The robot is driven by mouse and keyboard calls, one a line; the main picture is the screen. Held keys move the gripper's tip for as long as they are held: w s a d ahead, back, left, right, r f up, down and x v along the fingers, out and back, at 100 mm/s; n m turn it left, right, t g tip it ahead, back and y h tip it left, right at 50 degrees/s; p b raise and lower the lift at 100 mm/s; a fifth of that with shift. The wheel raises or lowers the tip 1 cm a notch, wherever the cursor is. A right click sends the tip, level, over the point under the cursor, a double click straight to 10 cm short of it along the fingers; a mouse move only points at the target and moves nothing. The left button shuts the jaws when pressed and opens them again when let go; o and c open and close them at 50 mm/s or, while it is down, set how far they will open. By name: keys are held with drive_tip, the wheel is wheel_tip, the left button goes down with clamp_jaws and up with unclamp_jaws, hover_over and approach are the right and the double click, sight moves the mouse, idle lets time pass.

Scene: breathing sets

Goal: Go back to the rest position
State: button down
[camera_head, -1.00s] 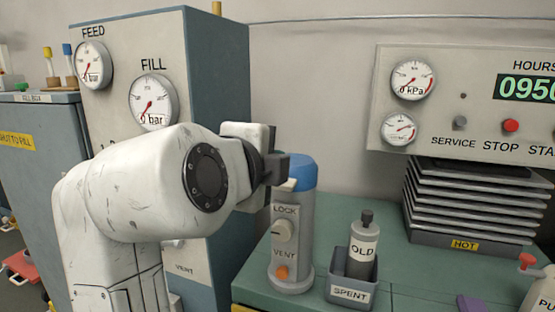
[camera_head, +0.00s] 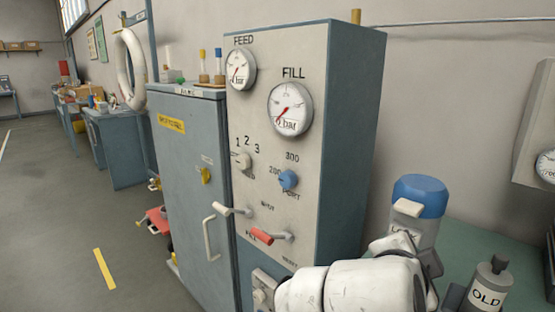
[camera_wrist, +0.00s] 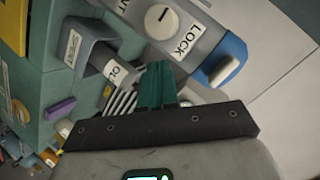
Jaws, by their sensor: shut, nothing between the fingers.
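My gripper (camera_wrist: 157,84) shows in the wrist view as two teal fingers pressed together with nothing between them. In the head view my white arm is low at the right, and the gripper end is mostly hidden behind it. The gripper is near the grey cylinder with a blue cap (camera_head: 420,192), marked LOCK. The cylinder also shows in the wrist view (camera_wrist: 190,38), just beyond the fingers; I cannot tell the exact gap. A canister marked OLD (camera_head: 487,286) stands to the right of the cylinder in the head view.
A cream-fronted panel (camera_head: 290,185) with FEED and FILL gauges, knobs and a red-handled lever (camera_head: 262,237) stands left of my arm. A blue-grey cabinet (camera_head: 185,150) is beside it. The floor (camera_head: 50,220) at far left is mostly open. A green bench (camera_head: 470,235) is at right.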

drive_tip(key=s+d+f+n+g+y+p, duration=0.2)
drive_tip(key=s+d+f+n, duration=0.3)
drive_tip(key=f, duration=0.4)
drive_tip(key=s+d+f+n+g+y+p, duration=0.25)
drive_tip(key=s+f+n, duration=0.3)
drive_tip(key=f, duration=0.45)
drive_tip(key=s+f+n+g+y+p, duration=0.1)
drive_tip(key=s+f+n+g+y, duration=0.1)
drive_tip(key=s, duration=0.8)
drive_tip(key=s+a+f+n+g+y+p, duration=0.1)
drive_tip(key=s+f+n, duration=0.4)
drive_tip(key=s, duration=0.5)
wheel_tip(320, 180, down, 2)
drive_tip(key=shift+a+f+g+y+p, duration=0.2)
drive_tip(key=shift+a+g+y+p, duration=0.1)
drive_tip(key=shift+g+y+p, duration=0.25)
drive_tip(key=shift+w, duration=0.1)
